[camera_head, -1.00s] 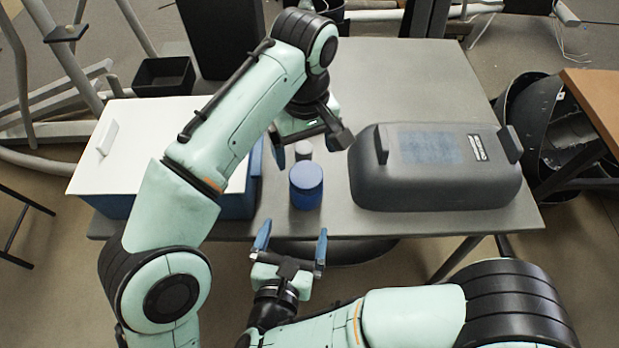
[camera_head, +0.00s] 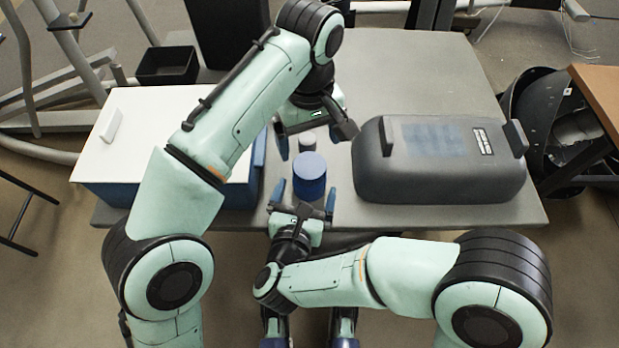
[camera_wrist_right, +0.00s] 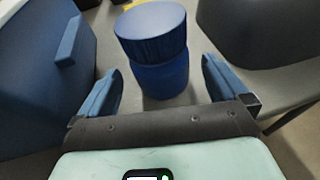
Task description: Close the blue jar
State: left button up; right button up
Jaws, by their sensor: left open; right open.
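The blue jar (camera_head: 309,178) stands upright near the table's front edge. A blue ridged cap (camera_wrist_right: 151,32) sits on top of it in the right wrist view; how tightly it is seated cannot be told. My right gripper (camera_head: 304,191) is open in front of the jar. In the right wrist view its fingers (camera_wrist_right: 161,72) are to either side of the jar, which lies ahead between them, not clasped. My left gripper (camera_head: 310,150) is open above and behind the jar, empty. A small grey cylinder (camera_head: 308,139) is behind the jar, beneath the left gripper.
A blue box with a white lid (camera_head: 150,135) is on the left of the table. A large dark grey case (camera_head: 440,178) lies to the right of the jar. The grey tabletop (camera_head: 400,65) is clear towards the back.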

aim_at(309, 165)
jog(key=shift+x, duration=2.3)
jog(key=c, duration=1.8)
pick_arm(q)
jog(key=shift+f, duration=0.1)
pick_arm(e)
grip_shut()
pick_arm(q)
jog(key=shift+d+f, duration=0.15)
jog(key=shift+r, duration=0.25)
jog(key=shift+f, duration=4)
